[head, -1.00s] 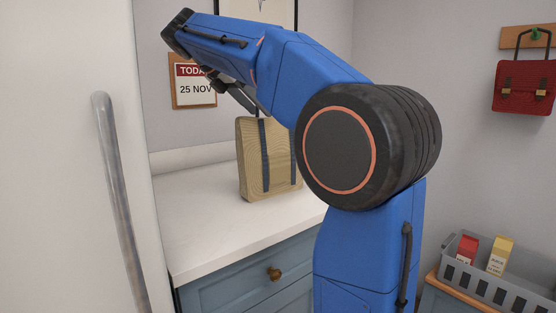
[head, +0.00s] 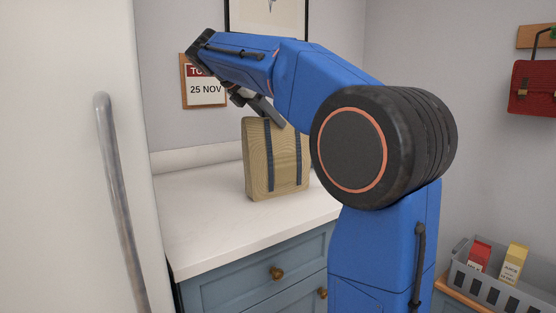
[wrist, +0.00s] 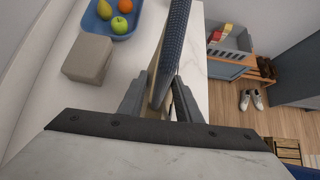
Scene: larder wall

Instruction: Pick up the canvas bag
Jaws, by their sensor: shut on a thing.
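The canvas bag (head: 254,165) is tan with two dark blue straps. It stands upright at the counter's edge in the head view. I cannot tell whether its base touches the counter. My gripper (head: 268,112) is at the bag's top, pointing down, partly hidden by my arm. In the wrist view my gripper (wrist: 160,92) is shut on the bag, with the dark blue strap (wrist: 173,45) rising between its fingers. Most of the bag's body is hidden there.
The white counter (head: 205,225) is clear left of the bag. The wrist view shows a taupe block (wrist: 88,58) and a blue fruit tray (wrist: 122,33) on it. A grey basket (head: 490,285) with cartons stands lower right. A tall white door (head: 60,150) bounds the left.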

